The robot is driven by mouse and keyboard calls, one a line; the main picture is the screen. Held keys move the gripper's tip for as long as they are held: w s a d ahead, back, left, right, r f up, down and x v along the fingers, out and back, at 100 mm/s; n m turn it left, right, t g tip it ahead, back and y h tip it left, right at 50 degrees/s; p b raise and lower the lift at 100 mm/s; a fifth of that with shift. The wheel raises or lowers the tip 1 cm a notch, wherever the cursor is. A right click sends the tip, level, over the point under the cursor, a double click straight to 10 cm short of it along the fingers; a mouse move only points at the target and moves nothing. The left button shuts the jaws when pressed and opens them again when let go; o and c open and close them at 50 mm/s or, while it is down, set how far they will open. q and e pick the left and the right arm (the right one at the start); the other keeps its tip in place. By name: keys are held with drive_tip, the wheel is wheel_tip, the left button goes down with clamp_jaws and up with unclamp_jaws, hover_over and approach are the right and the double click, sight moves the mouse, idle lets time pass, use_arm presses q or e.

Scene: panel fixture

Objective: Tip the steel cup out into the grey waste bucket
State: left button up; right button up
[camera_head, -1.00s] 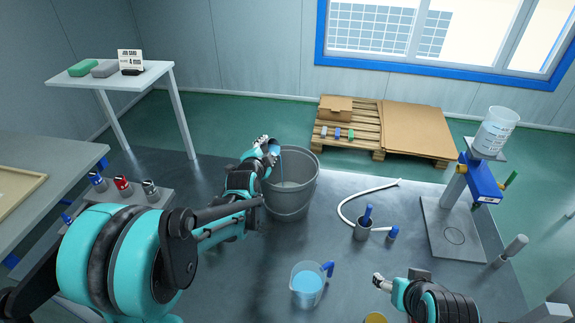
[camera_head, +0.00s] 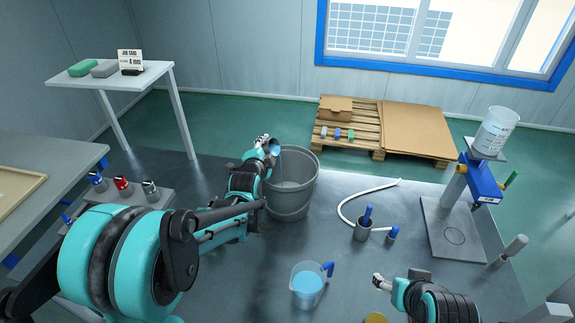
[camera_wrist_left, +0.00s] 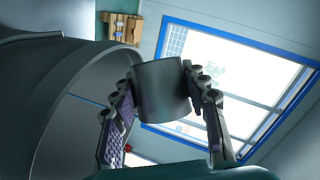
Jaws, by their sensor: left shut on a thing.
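My left gripper (camera_head: 266,142) is shut on the steel cup (camera_wrist_left: 162,88) and holds it at the left rim of the grey waste bucket (camera_head: 290,205). In the left wrist view the cup sits between both fingers, and the bucket (camera_wrist_left: 45,100) fills the left side. My right gripper (camera_head: 379,282) is at the lower right, apart from the objects; its finger opening is unclear.
A clear jug (camera_head: 306,287) of blue liquid stands in front of the bucket. A blue stand (camera_head: 483,182) holds a clear beaker. Table between is partly free.

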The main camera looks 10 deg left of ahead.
use_arm(q)
drive_tip(key=shift+d+r+m+t+y, duration=0.15)
drive_tip(key=shift+r+m+t+y, duration=0.2)
drive_tip(key=shift+m, duration=0.45)
idle(1.0)
drive_tip(key=shift+s+d+f+m+t+b, duration=0.15)
drive_tip(key=shift+d+f+m+b, duration=0.15)
drive_tip(key=shift+d+b, duration=0.2)
drive_tip(key=shift+s+d+f+m+t+b, duration=0.1)
drive_tip(key=shift+d+f+m+b, duration=0.1)
drive_tip(key=shift+d+m+b, duration=0.25)
idle(0.6)
drive_tip(key=shift+d+r+m+y+b, duration=0.1)
drive_tip(key=shift+r+m+y+b, duration=0.1)
drive_tip(key=shift+m+y+b, duration=0.2)
idle(0.8)
drive_tip(key=shift+a+n+p, duration=0.2)
drive_tip(key=shift+n+p, duration=0.2)
drive_tip(key=shift+n, duration=0.05)
drive_tip(key=shift+w+a+r+n+h+p, duration=0.1)
drive_tip(key=shift+a+n+h+p, duration=0.15)
drive_tip(key=shift+a+n+p, duration=0.2)
drive_tip(key=shift+a, duration=0.1)
